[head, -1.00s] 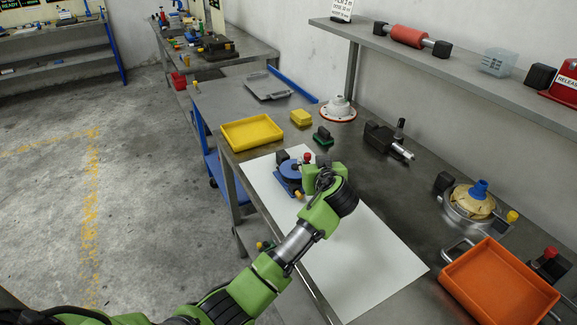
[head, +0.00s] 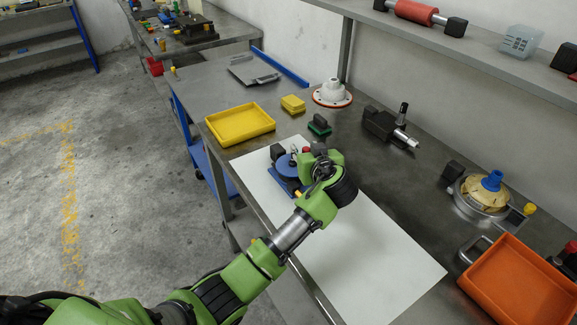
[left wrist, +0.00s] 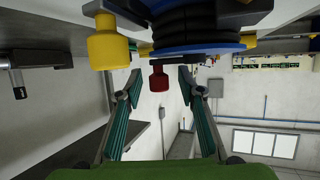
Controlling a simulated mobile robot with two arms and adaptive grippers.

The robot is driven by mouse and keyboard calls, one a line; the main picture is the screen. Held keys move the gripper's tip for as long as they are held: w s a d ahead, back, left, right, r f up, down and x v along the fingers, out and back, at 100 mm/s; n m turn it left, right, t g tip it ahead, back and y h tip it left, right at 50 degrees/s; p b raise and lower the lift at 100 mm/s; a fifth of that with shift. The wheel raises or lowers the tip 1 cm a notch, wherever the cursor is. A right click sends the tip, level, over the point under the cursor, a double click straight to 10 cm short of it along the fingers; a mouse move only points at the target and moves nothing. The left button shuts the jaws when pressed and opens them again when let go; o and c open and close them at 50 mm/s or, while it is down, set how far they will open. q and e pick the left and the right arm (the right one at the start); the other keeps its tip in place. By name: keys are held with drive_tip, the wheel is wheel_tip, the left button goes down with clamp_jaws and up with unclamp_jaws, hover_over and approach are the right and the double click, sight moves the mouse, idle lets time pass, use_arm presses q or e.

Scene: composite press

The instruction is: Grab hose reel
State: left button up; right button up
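The hose reel, a blue disc with black coils on a blue base, sits on the white sheet (head: 375,270) in the head view, its blue part (head: 287,167) showing just left of my left gripper (head: 301,160). The left wrist view shows the reel (left wrist: 195,45) close up, at the top, with a yellow knob (left wrist: 108,45) and a red knob (left wrist: 159,82). My left gripper (left wrist: 159,73) is open, its two fingers on either side of the red knob, with gaps to both. The wrist hides part of the reel in the head view. My right gripper is out of view.
A yellow tray (head: 240,124), a small yellow block (head: 293,104) and a green-based black item (head: 319,125) stand behind the reel. A black tool (head: 388,127), a round metal fixture (head: 482,195) and an orange tray (head: 518,280) are to the right. The sheet's front is bare.

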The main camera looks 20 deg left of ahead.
use_arm(q)
drive_tip(key=shift+s+d+r, duration=0.2)
drive_tip(key=shift+d, duration=0.05)
drive_tip(key=c, duration=0.4)
drive_tip(key=shift+f, duration=0.1)
clamp_jaws()
drive_tip(key=shift+a, duration=0.1)
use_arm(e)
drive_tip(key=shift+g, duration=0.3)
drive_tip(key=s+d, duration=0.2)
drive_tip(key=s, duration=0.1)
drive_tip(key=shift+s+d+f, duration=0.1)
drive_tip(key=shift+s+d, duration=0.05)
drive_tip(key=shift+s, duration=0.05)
